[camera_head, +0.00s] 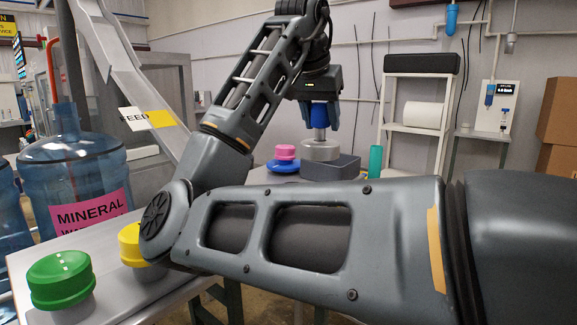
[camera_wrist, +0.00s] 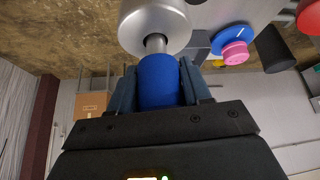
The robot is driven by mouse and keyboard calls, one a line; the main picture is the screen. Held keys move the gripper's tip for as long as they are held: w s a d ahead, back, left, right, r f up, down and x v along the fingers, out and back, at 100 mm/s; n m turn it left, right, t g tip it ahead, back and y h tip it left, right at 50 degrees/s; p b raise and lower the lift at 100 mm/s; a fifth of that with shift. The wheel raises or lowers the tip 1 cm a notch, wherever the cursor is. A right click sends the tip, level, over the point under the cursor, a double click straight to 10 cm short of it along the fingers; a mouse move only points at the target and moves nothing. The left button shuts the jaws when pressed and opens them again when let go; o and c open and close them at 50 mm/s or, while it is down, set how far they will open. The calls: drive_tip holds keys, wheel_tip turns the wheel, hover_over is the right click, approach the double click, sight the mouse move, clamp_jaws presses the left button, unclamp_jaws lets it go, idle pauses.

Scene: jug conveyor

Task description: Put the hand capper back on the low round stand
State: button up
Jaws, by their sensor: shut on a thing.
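The hand capper has a blue handle, a thin metal shaft and a wide silver bell (camera_head: 320,151); it also shows at the top of the wrist view (camera_wrist: 155,25). My gripper (camera_head: 320,117) is shut on the blue handle (camera_wrist: 160,80), with one finger on each side. The capper hangs upright, bell down, at the far table in the head view. Whether the bell touches anything below is hidden. I cannot pick out the low round stand for certain. A flat blue round piece (camera_head: 283,166) with a pink cap (camera_head: 286,152) on it lies just left of the bell.
A grey open tray (camera_head: 345,168) is right beside the bell, with a teal cylinder (camera_head: 375,161) to its right. A green cap (camera_head: 61,280), a yellow cap (camera_head: 130,244) and a large water jug (camera_head: 75,165) stand on the left. My forearm blocks much of the foreground.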

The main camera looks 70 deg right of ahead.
drive_tip(key=shift+w+d+f+p, duration=0.2)
drive_tip(key=shift+w+d+f, duration=0.5)
drive_tip(key=shift+w+f, duration=0.75)
drive_tip(key=shift+w+d+f+p, duration=0.25)
drive_tip(key=shift+w+d+f, duration=0.4)
drive_tip(key=shift+w+f, duration=0.75)
drive_tip(key=shift+w+d+f+p, duration=0.2)
drive_tip(key=shift+w+d+f, duration=0.7)
drive_tip(key=shift+f, duration=0.85)
drive_tip(key=shift+w+a+f, duration=0.1)
drive_tip(key=shift+a+f, duration=0.1)
drive_tip(key=shift+f, duration=0.4)
drive_tip(key=o, duration=1.2)
drive_tip(key=shift+r, duration=0.25)
drive_tip(key=b+v, duration=0.1)
drive_tip(key=v, duration=1.1)
drive_tip(key=shift+r, duration=0.35)
